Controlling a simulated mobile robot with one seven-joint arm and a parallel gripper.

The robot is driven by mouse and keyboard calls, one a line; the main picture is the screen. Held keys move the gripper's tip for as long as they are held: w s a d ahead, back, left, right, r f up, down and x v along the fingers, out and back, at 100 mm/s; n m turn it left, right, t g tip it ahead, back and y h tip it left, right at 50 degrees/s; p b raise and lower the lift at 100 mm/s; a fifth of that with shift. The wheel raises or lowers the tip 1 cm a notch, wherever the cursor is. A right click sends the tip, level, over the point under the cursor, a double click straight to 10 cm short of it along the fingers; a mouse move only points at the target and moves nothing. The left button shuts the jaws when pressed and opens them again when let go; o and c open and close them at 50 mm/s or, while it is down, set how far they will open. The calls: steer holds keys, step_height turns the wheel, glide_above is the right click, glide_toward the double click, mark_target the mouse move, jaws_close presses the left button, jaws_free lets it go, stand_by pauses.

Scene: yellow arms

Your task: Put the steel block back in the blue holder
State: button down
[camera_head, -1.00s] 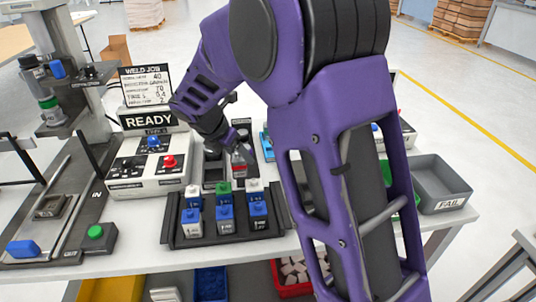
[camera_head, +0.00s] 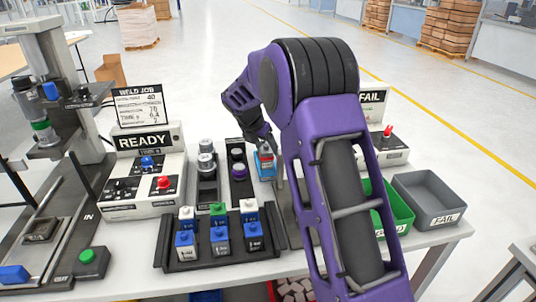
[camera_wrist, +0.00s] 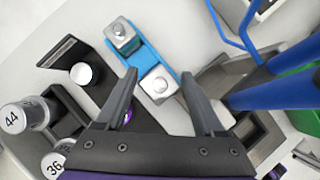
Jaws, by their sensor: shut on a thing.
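The blue holder (camera_wrist: 141,57) is a narrow blue strip in the wrist view. It also shows in the head view (camera_head: 264,172), partly hidden by my arm. The steel block (camera_wrist: 159,85) is a small square metal piece with a round knob. It is between the fingers of my gripper (camera_wrist: 160,76), at the near end of the holder. My gripper is shut on it. I cannot tell whether the block rests fully in the holder. Another similar metal block (camera_wrist: 121,36) stands at the holder's far end.
Left of the holder are a black stand with a purple ring (camera_head: 239,172) and round weights (camera_head: 206,147). A black rack (camera_head: 172,258) of several blue, white and green-topped blocks stands in front. Green (camera_head: 399,208) and grey (camera_head: 432,193) bins are at the right.

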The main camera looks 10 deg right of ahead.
mark_target(265, 150)
steer(key=shift+w+d, duration=0.2)
steer(key=shift+w, duration=0.05)
steer(key=shift+w+d+f, duration=0.15)
steer(key=shift+d, duration=0.05)
steer(key=shift+f+b, duration=0.3)
steer(key=shift+f, duration=1.25)
steer(key=shift+f, duration=0.15)
steer(key=shift+c, duration=1.4)
jaws_free()
